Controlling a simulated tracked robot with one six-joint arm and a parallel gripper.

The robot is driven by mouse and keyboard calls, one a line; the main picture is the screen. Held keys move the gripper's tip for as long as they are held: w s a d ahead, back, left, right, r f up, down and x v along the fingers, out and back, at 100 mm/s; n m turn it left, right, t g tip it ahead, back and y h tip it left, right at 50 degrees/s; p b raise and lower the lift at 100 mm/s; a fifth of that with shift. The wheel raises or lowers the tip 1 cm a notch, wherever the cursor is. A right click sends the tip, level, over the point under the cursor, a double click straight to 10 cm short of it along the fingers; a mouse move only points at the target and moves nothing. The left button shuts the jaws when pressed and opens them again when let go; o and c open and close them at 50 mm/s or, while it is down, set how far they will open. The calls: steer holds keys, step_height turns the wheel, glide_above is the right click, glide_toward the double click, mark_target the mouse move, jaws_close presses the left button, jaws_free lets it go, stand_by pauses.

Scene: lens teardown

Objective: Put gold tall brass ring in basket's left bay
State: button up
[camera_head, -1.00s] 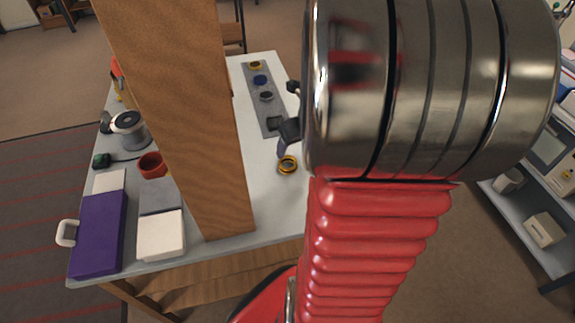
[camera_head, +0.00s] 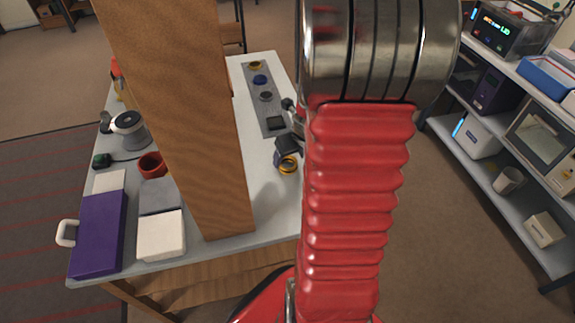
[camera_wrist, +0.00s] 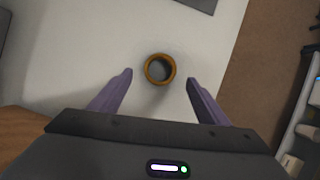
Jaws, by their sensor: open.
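The gold tall brass ring (camera_head: 288,165) stands on the white table near its right side, its hollow open upward. In the wrist view the ring (camera_wrist: 160,69) lies ahead of the fingertips, roughly centred between them. My gripper (camera_wrist: 160,82) is open and empty, with a purple finger on each side and clear space between fingers and ring. In the head view my gripper (camera_head: 287,153) is just above the ring, partly covering it. I cannot make out the basket or its left bay; the wooden post and my arm hide part of the table.
A wooden post (camera_head: 185,120) rises in front of the table. A grey strip (camera_head: 272,124) holds several rings at the back. A purple box (camera_head: 98,230), white box (camera_head: 161,236) and red cup (camera_head: 152,164) stand left. The table's right edge is close to the ring.

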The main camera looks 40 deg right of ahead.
mark_target(287, 166)
steer(key=shift+x, duration=2.6)
steer(key=shift+s, duration=0.1)
steer(key=shift+c, duration=0.2)
steer(key=c, duration=1.2)
steer(key=shift+c, duration=0.2)
steer(key=shift+r, duration=0.15)
step_height(287, 166, up, 10)
